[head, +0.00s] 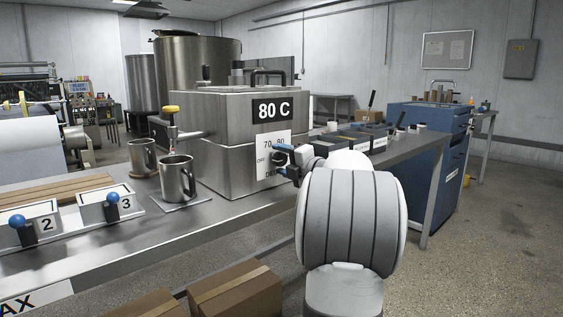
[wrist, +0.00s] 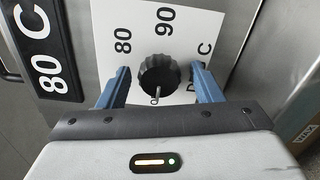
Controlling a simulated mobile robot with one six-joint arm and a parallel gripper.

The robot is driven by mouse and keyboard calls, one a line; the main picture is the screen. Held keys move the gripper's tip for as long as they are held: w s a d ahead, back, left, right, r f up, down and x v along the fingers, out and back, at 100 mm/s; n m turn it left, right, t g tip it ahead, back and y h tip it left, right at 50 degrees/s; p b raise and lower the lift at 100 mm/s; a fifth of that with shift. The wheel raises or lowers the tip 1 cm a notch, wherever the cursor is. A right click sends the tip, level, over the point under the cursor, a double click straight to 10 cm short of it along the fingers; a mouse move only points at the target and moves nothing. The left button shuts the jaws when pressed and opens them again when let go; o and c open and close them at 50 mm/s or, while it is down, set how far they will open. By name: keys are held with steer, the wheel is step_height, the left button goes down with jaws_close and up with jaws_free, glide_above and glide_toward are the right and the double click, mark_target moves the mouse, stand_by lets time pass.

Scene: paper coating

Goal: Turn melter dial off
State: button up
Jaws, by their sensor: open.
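The melter (head: 222,128) is a steel box on the bench with a black "80 C" sign on its front. In the wrist view its dial (wrist: 158,75) is a black ribbed knob on a white scale plate (wrist: 188,22), where 80, 90 and "DEG C" show. A small light pin stands at the knob's near edge; I cannot tell the exact setting. My gripper (wrist: 160,88) is open, with its blue fingers on either side of the knob and visible gaps between. In the head view my gripper (head: 281,160) is at the plate and partly covers the dial.
Two steel mugs (head: 178,179) stand on the bench left of the melter. Dark trays (head: 360,137) lie to the right, before a blue cabinet (head: 430,140). Cardboard boxes (head: 237,292) sit below the bench's front edge.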

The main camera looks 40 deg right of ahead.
steer(key=s+p, duration=0.1)
steer(key=s, duration=0.7)
steer(key=shift+d+p, duration=0.3)
steer(key=shift+p, duration=0.1)
steer(key=shift+w+r, duration=0.1)
steer(key=w+a+r+m+g+h+p, duration=0.2)
steer(key=a+r+m+g+h+p, duration=0.35)
steer(key=a+r+m+p, duration=0.75)
steer(key=s+a+f+m+g+y+p, duration=0.2)
steer(key=s+a+m+g+p, duration=0.2)
steer(key=s+a+p, duration=0.5)
steer(key=s+a+f+m+g+y+p, duration=0.2)
steer(key=s+a+g+p, duration=0.4)
steer(key=s+a+p, duration=0.3)
steer(key=s+a+f+m, duration=0.1)
steer(key=s+a+m, duration=0.1)
steer(key=s+a, duration=0.2)
steer(key=shift+a, duration=0.8)
